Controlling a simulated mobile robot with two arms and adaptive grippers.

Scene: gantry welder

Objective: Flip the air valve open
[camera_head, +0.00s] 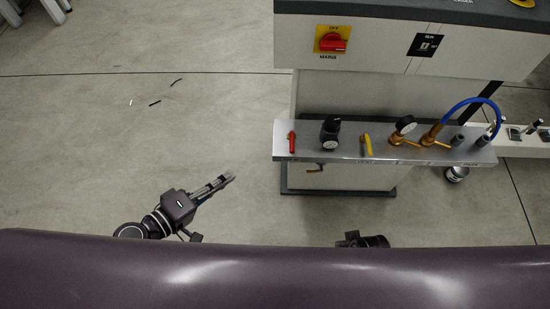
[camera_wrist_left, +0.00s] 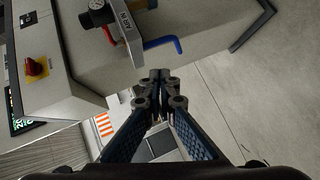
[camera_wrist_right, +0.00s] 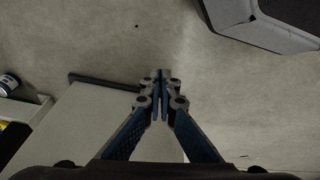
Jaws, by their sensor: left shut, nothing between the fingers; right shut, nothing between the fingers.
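A metal shelf (camera_head: 440,153) on the welder's cabinet carries a red lever (camera_head: 292,142), a black gauge unit (camera_head: 330,133) and a yellow lever (camera_head: 366,145). In the left wrist view the red lever (camera_wrist_left: 107,33) stands beside an "AIR IN" label (camera_wrist_left: 127,19), and a bent blue piece (camera_wrist_left: 162,43) sticks out below it. I cannot tell for sure which part is the air valve's handle. My left gripper (camera_head: 230,176) is shut and empty, left of the shelf and apart from it; its fingertips (camera_wrist_left: 160,75) touch nothing. My right gripper (camera_wrist_right: 160,78) is shut and empty; the head view hides its fingers.
A red mains switch (camera_head: 333,41) sits on the cabinet above the shelf. Brass fittings (camera_head: 432,136) and a blue hose (camera_head: 470,101) are at the shelf's right. A can (camera_head: 456,174) stands beneath that end. The floor (camera_head: 120,120) left of the cabinet is mostly clear.

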